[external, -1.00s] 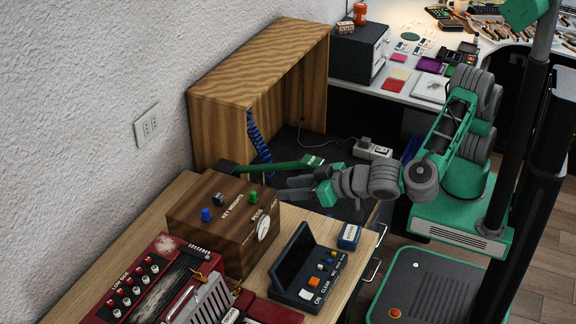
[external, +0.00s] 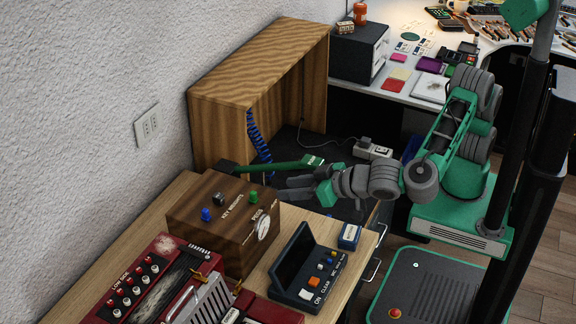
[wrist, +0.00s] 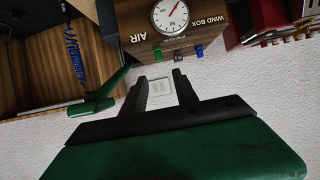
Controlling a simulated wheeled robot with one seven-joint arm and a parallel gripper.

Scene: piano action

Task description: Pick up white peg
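I cannot make out a white peg for certain in either view. My gripper (external: 282,188) is open and empty, held in the air to the right of the wooden box with a gauge (external: 222,244). In the wrist view its dark fingers (wrist: 160,77) are spread apart, with only the wall and its outlet (wrist: 161,92) showing behind the gap. On the box stand a blue peg (external: 206,215), a black peg (external: 219,199) and a green peg (external: 253,197). All three also show in the wrist view, beyond the fingertips and apart from them.
A green bar (external: 282,167) lies just behind my gripper. A dark button console (external: 305,272) and a small blue box (external: 349,236) stand on the bench front. A red accordion-like instrument (external: 150,285) lies at left. An open wooden cabinet (external: 255,60) stands behind.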

